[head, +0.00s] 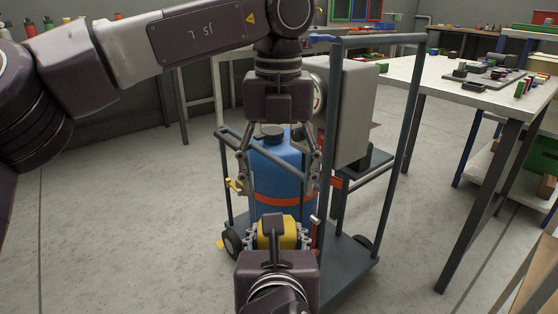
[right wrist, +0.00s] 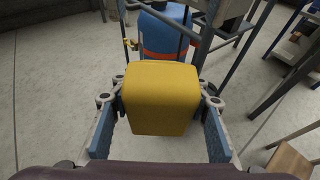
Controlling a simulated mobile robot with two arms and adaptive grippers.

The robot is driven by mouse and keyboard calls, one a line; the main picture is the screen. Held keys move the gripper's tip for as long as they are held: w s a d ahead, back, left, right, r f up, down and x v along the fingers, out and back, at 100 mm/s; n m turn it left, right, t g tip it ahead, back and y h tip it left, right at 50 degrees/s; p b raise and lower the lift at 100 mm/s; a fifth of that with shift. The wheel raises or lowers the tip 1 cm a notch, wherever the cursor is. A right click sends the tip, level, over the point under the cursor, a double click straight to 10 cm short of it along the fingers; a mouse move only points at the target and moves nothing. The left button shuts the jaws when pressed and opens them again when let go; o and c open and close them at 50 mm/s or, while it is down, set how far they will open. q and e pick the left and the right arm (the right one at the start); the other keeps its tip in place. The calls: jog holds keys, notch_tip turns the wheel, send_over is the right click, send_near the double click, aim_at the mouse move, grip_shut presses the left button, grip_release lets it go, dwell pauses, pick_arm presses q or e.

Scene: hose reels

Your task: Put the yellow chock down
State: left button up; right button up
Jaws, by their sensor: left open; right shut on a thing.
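The yellow chock (right wrist: 160,98) is a rounded block between the fingers of my right gripper (right wrist: 160,112), which is shut on it. In the head view the yellow chock (head: 283,231) is low in the middle, partly hidden behind my right gripper (head: 279,240). It appears held in the air in front of the trolley; its height above the floor is hard to tell. My left gripper (head: 279,182) points down with its fingers spread open, in front of the blue cylinder (head: 275,171).
The blue cylinder, with an orange band, stands on a grey wheeled trolley (head: 357,263) with a tall frame. A white-topped table (head: 430,75) stands right. Floor (head: 130,220) is clear on the left.

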pick_arm(q)
notch_tip(320, 180, down, 8)
jog(key=shift+r, duration=0.2)
jog(key=shift+d, duration=0.15)
jog(key=c, duration=1.5)
jog(key=shift+c, duration=0.7)
pick_arm(e)
jog(key=o, duration=1.5)
jog(key=shift+a, duration=0.1)
jog(key=shift+c, duration=0.2)
jog(key=shift+o, duration=0.8)
